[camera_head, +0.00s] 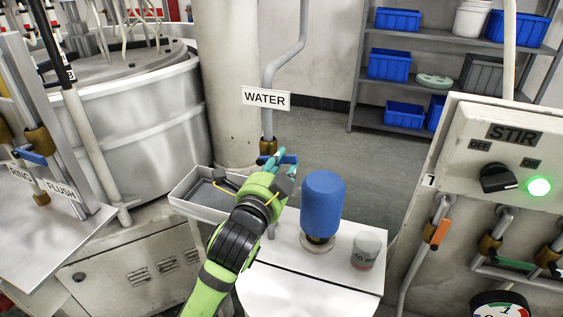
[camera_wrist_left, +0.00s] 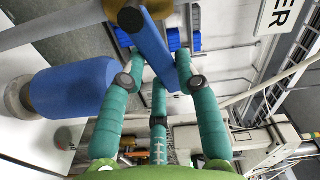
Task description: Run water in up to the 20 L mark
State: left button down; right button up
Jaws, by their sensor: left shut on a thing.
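The WATER sign (camera_head: 265,97) hangs on a grey pipe (camera_head: 287,58). The pipe comes down to a brass valve (camera_head: 268,146) with a blue lever (camera_head: 288,159). My left gripper (camera_head: 281,161) is at this lever, its teal fingers shut on it. In the left wrist view the blue lever (camera_wrist_left: 153,45) lies between the fingers of the gripper (camera_wrist_left: 160,72). The arm hides part of the area below the valve, and I see no running water. No 20 L mark shows in either view. My right gripper is in neither view.
A blue bottle (camera_head: 322,204) and a small marked cup (camera_head: 366,249) stand on a white top (camera_head: 340,276) right of my arm. A grey tray (camera_head: 193,198) is left of it. The STIR panel (camera_head: 515,133) has a lit green lamp. Open floor lies behind.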

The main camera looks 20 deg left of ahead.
pick_arm(q)
jog(key=c, duration=0.9)
grip_release()
jog(key=s, duration=0.7)
jog(key=shift+s+a, duration=0.1)
jog(key=shift+s, duration=0.1)
